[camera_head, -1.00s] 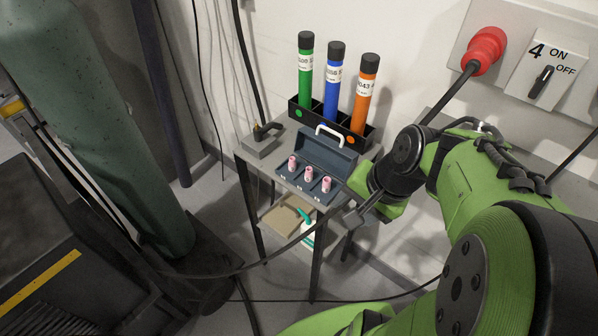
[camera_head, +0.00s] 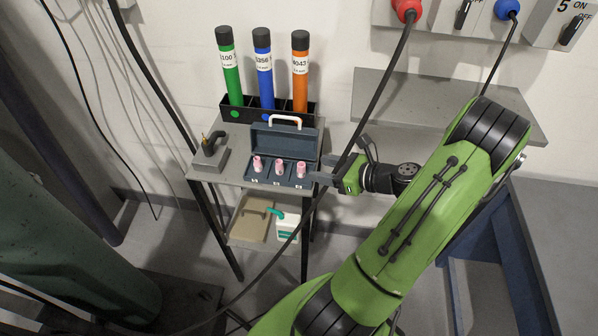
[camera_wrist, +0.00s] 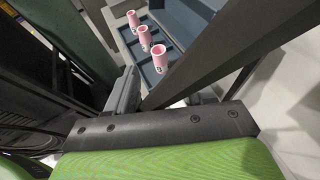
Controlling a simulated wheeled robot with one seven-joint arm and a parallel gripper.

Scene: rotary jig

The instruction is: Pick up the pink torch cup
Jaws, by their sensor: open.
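Three small pink torch cups stand upright in a row, in separate compartments of the open dark blue toolbox: a left cup (camera_head: 257,164), a middle cup (camera_head: 279,167) and a right cup (camera_head: 301,169). The wrist view shows these cups (camera_wrist: 159,58) near its top. My gripper (camera_head: 322,170) is open and empty, just right of the toolbox (camera_head: 284,139) and closest to the right cup. I see no contact with a cup. A finger shows in the wrist view, but the fingertips are partly hidden there.
The toolbox sits on a small grey cart. Behind it, a black rack (camera_head: 312,111) holds green, blue and orange tubes. A black cable (camera_head: 375,95) hangs across the view close to my gripper. A grey device (camera_head: 210,153) stands at the cart's left.

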